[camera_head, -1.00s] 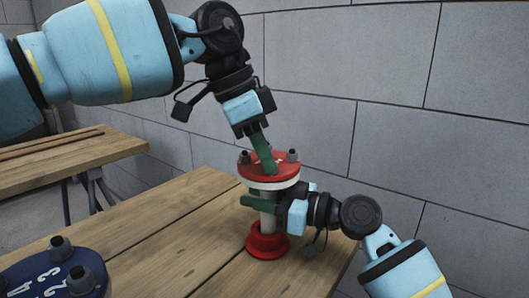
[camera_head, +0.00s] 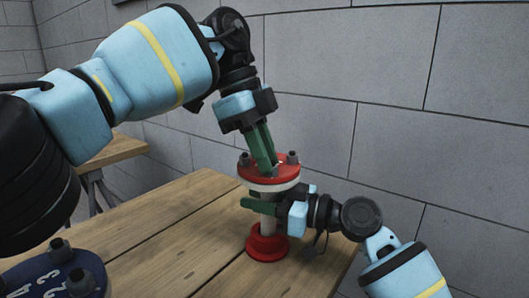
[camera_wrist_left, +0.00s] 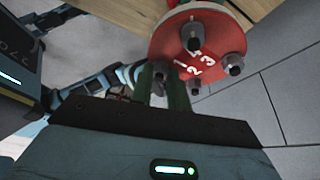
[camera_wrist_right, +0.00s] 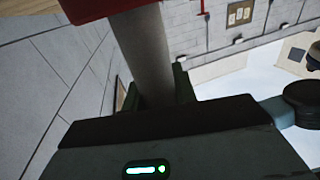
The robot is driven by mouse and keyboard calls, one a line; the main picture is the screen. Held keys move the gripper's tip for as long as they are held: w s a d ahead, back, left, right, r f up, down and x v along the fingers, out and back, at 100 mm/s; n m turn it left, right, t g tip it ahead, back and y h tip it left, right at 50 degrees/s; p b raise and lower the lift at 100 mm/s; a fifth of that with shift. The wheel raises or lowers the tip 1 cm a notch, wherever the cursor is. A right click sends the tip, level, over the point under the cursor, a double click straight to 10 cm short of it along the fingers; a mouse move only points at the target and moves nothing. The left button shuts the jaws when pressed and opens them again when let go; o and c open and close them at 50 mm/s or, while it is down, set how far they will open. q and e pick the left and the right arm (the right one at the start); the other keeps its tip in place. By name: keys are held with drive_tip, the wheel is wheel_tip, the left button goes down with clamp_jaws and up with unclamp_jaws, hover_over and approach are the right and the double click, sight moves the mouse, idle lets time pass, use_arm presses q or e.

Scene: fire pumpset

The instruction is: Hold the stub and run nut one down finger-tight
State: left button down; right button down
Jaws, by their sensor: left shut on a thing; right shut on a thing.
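The stub is a grey pipe (camera_head: 268,222) standing upright on the wooden table, with a red foot (camera_head: 267,245) and a red flange (camera_head: 256,171) on top. The flange carries several dark studs with nuts and white numbers, clear in the left wrist view (camera_wrist_left: 207,62). My left gripper (camera_head: 269,163) points down from above, its green fingers shut at a nut (camera_wrist_left: 160,72) beside the mark 1; the fingers partly hide it. My right gripper (camera_head: 266,207) is shut on the pipe below the flange, from the right side. The pipe also shows in the right wrist view (camera_wrist_right: 147,50).
A dark blue numbered flange (camera_head: 52,277) with nuts lies at the front left. A second wooden bench (camera_head: 118,150) stands behind on the left. A grey block wall (camera_head: 400,120) closes the back and right. The middle of the table is clear.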

idle(0.3)
use_arm(q)
drive_tip(key=c, duration=1.3)
unclamp_jaws()
drive_tip(key=shift+c, duration=0.2)
drive_tip(key=shift+n, duration=0.3)
